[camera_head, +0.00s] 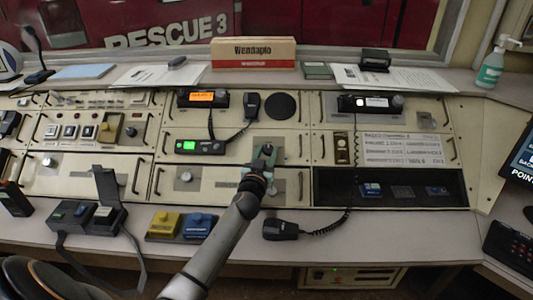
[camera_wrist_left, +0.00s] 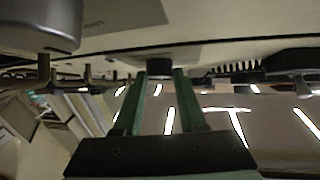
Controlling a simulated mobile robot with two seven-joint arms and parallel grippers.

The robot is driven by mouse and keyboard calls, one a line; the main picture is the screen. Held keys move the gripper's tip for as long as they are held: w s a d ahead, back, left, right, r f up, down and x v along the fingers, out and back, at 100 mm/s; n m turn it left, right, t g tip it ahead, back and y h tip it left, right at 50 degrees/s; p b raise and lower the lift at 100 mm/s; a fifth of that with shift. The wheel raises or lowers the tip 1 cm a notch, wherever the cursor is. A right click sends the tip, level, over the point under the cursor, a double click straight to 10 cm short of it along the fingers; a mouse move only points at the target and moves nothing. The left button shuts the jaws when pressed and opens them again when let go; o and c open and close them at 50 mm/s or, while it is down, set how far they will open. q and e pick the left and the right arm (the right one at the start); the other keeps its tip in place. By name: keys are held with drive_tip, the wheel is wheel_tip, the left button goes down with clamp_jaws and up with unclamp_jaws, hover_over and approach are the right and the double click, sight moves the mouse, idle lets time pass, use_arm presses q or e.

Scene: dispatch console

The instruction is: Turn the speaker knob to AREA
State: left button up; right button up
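My left gripper (camera_head: 264,158) is at the panel in the middle of the console, in front of a grey plate (camera_head: 278,140). In the left wrist view, its two green fingers (camera_wrist_left: 160,78) stand a small gap apart. A dark round knob (camera_wrist_left: 160,65) fills the gap between the fingertips, and they appear to be shut on it. The gripper hides the knob in the head view. I cannot read the knob's labels or see where its pointer stands. My right gripper is not in view.
Radios with handsets stand left and right of the gripper, including one with an orange display (camera_head: 202,97) and one with a green display (camera_head: 190,146). A corded microphone (camera_head: 281,230) lies on the front ledge. Yellow and blue boxes (camera_head: 180,226) sit left of my arm.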

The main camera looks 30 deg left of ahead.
use_arm(q)
clamp_jaws()
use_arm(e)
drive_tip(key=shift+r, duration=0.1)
